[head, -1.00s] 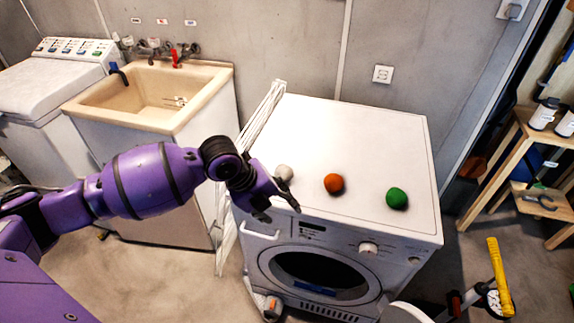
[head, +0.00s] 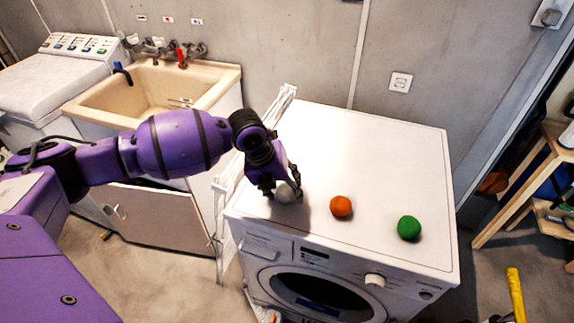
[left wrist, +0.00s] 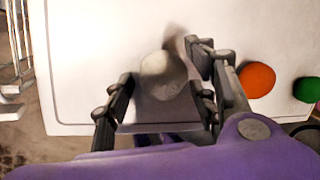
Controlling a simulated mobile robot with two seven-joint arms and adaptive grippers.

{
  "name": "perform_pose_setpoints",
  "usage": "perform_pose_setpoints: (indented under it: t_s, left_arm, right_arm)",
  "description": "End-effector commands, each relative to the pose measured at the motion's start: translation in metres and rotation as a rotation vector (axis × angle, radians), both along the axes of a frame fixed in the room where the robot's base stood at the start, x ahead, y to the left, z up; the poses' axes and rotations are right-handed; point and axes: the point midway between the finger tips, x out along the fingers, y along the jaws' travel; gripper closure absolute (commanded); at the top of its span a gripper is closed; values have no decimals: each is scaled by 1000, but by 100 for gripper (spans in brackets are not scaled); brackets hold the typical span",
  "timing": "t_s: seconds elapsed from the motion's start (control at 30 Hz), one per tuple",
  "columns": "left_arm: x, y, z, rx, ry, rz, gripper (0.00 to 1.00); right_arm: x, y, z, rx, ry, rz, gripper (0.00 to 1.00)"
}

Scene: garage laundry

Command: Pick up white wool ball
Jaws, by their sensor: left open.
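The white wool ball (head: 285,193) sits on the top of the white washing machine (head: 370,150), near its front left corner. My left gripper (head: 283,189) is open above the machine top, with its fingers on either side of the ball. In the left wrist view the white ball (left wrist: 163,72) lies just ahead of and between the two open fingers (left wrist: 160,88). Whether the fingers touch it I cannot tell. My right gripper is not in view.
An orange ball (head: 341,207) lies close to the right of my left gripper, and a green ball (head: 409,228) farther right. A folded white drying rack (head: 228,190) leans at the machine's left side, beside the sink (head: 150,95). The machine top behind the balls is clear.

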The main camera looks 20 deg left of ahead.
Motion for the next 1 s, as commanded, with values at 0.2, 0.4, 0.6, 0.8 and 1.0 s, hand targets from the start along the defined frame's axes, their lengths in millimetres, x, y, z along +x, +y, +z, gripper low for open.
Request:
perform_pose_setpoints:
  t_s: [0.2,0.4,0.6,0.8,1.0]
  left_arm:
    - [1,0,-1,1,-2,0,48]
    - [1,0,-1,1,-2,1,70]
    - [1,0,-1,1,-2,1,90]
    - [1,0,0,1,-2,1,90]
    - [2,0,13,-1,-4,0,90]
  right_arm:
    - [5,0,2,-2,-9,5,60]
    - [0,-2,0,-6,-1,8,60]
    - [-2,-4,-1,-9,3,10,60]
    - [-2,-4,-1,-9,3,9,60]
    - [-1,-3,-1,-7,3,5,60]
